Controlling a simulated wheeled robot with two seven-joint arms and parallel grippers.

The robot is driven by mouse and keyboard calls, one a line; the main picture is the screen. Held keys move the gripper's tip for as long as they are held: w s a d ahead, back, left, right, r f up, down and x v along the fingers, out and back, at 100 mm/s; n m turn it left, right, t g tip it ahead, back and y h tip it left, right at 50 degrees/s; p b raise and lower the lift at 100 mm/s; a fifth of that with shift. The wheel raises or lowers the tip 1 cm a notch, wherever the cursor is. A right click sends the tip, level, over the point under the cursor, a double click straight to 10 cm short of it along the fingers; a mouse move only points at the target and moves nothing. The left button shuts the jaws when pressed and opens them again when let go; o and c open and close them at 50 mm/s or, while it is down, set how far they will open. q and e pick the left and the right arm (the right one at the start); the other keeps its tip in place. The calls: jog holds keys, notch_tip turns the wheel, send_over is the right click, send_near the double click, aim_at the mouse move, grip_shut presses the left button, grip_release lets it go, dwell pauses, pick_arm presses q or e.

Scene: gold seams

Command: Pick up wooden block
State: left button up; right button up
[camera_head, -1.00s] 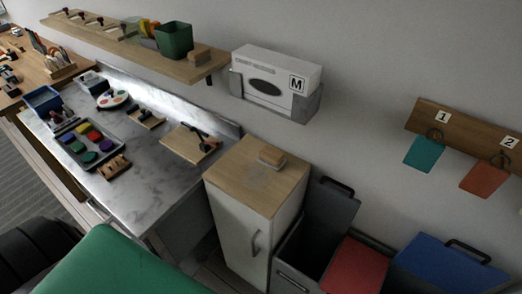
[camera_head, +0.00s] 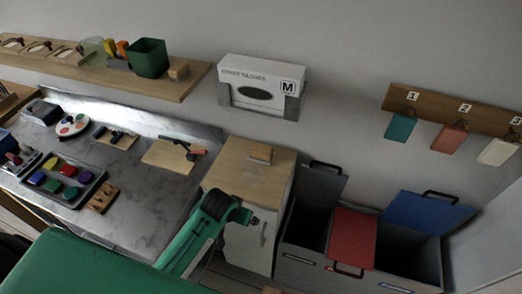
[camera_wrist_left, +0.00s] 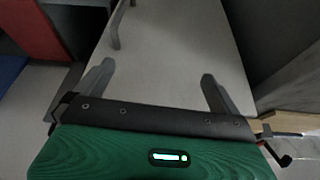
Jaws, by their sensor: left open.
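A small wooden block (camera_head: 260,153) with a greyish lower part lies on the wooden top of the white cabinet (camera_head: 246,247) in the head view. Another small wooden block (camera_head: 178,69) sits at the right end of the wall shelf. My left gripper (camera_head: 248,217) is in front of the cabinet, below its top and apart from both blocks. In the left wrist view, the left gripper (camera_wrist_left: 155,80) has its fingers spread with nothing between them, facing the pale cabinet door. Neither block can be made out in that view. My right gripper is not in view.
The wall shelf (camera_head: 85,66) holds a green bin (camera_head: 148,58). A glove box (camera_head: 262,84) hangs above the cabinet. Bins with red (camera_head: 352,240) and blue (camera_head: 427,212) lids stand to the right. The marble counter (camera_head: 150,200) carries a tray (camera_head: 62,181) and boards. Much of the cabinet top is clear.

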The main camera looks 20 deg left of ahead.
pick_arm(q)
notch_tip(320, 180, up, 10)
jog(key=w+d, duration=0.1)
jog(key=w, duration=0.1)
jog(key=n+t+p, duration=0.1)
jog(key=t, duration=0.1)
send_near(261, 150)
jog(key=x, duration=0.4)
jog(key=p+x, duration=0.1)
jog(key=x, duration=0.1)
jog(key=shift+s+d+f, duration=0.1)
jog(key=shift+s+d, duration=0.1)
jog(key=shift+d, duration=0.15)
jog(key=shift+w+a+f+p, duration=0.1)
jog(key=shift+w+f+p, duration=0.15)
jog(key=shift+w+p, duration=0.05)
jog(key=x, duration=0.1)
jog(key=p+x, duration=0.1)
jog(key=x, duration=0.2)
jog(key=shift+a, duration=0.3)
jog(key=shift+w+f, duration=0.2)
jog(key=shift+f, duration=0.05)
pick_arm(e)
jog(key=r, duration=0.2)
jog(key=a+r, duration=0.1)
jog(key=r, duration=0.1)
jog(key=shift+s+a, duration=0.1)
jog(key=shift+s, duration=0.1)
